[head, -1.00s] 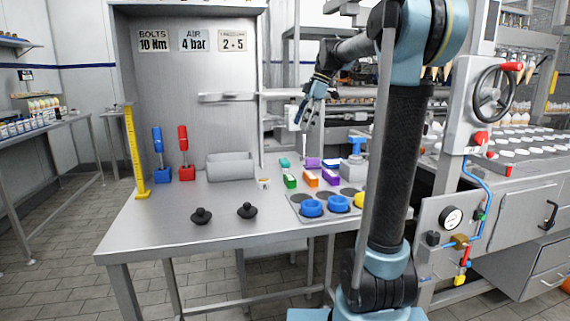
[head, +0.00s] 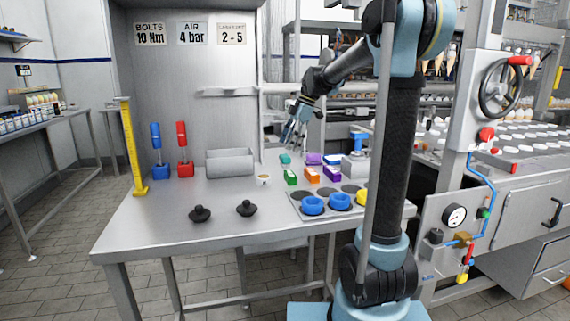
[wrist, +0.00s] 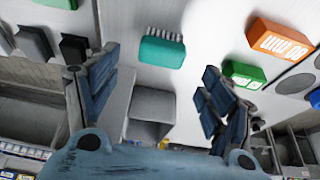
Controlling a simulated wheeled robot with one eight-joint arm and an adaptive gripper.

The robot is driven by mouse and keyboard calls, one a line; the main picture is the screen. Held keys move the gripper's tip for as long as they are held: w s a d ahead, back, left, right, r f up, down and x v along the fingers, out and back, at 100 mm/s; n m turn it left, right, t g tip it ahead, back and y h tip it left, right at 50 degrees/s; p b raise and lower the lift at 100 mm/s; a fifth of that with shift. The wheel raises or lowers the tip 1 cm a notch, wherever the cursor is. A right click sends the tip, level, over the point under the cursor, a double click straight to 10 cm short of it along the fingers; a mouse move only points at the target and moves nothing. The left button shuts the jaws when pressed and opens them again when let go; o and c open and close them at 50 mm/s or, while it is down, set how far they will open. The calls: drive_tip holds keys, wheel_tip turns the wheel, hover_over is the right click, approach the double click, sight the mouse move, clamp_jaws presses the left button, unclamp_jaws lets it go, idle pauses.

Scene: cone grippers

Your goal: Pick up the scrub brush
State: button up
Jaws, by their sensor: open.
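The scrub brush is a small teal block with white bristles along one edge. It lies on the steel table and shows in the wrist view (wrist: 161,51), between and beyond my fingers. In the head view it is the teal piece (head: 285,159) at the back of the table. My gripper (head: 292,141) hangs above the table there, fingers pointing down, apart from the brush. In the wrist view my gripper (wrist: 160,72) has its two blue-padded fingers wide apart with nothing between them.
Green (head: 291,177), orange (head: 312,175) and purple (head: 330,174) blocks lie close by on the right. A grey bin (head: 230,164) and a small white cup (head: 263,179) stand to the left. Black knobs (head: 200,214) sit in front. The table's front left is clear.

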sight(285, 155)
drive_tip(key=shift+x, duration=2.95)
drive_tip(key=shift+d, duration=0.15)
drive_tip(key=c, duration=1.2)
drive_tip(key=shift+c, duration=0.2)
wheel_tip(285, 155, up, 10)
drive_tip(key=shift+o, duration=1)
